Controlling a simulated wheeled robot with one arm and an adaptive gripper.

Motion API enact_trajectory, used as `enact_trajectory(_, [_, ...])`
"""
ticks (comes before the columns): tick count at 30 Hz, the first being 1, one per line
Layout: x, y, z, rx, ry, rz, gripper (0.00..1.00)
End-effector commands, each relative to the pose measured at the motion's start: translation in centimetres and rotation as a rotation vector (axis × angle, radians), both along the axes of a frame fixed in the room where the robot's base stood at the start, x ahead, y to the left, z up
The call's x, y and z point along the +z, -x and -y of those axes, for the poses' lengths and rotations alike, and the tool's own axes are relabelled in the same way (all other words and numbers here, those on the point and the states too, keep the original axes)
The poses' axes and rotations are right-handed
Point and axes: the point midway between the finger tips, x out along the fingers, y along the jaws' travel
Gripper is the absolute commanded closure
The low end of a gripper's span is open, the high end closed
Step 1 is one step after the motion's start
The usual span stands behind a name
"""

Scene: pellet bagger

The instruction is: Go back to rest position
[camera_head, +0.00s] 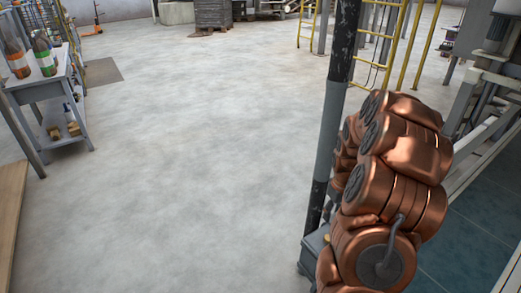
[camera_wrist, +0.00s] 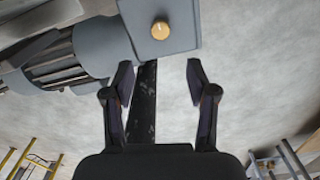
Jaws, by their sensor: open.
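My gripper (camera_wrist: 160,72) shows in the wrist view with its two dark fingers spread apart and nothing held between them. A dark scuffed post (camera_wrist: 145,110) shows between the fingers, nearer the left one; I cannot tell its distance. A grey motor-like housing (camera_wrist: 85,50) and a grey box with a yellow knob (camera_wrist: 160,30) fill the upper left, just beyond the fingertips. In the head view my copper-coloured arm is folded at the right; my gripper is hidden or out of frame there.
The black and grey post (camera_head: 335,110) stands close beside my arm in the head view. Machine framing (camera_head: 485,90) is at the right, yellow rails (camera_head: 395,45) behind. A table with bottles (camera_head: 45,85) stands at the left. The concrete floor (camera_head: 190,130) between is clear.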

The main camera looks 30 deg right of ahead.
Motion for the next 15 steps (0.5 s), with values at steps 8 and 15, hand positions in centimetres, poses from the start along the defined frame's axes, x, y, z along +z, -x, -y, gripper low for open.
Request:
enact_trajectory(8, [0.8, -0.3, -1.4, 0.011, -0.004, -0.002, 0.43])
enact_trajectory(15, [4.8, -0.4, -8.9, 0.059, -0.024, -0.031, 0.43])
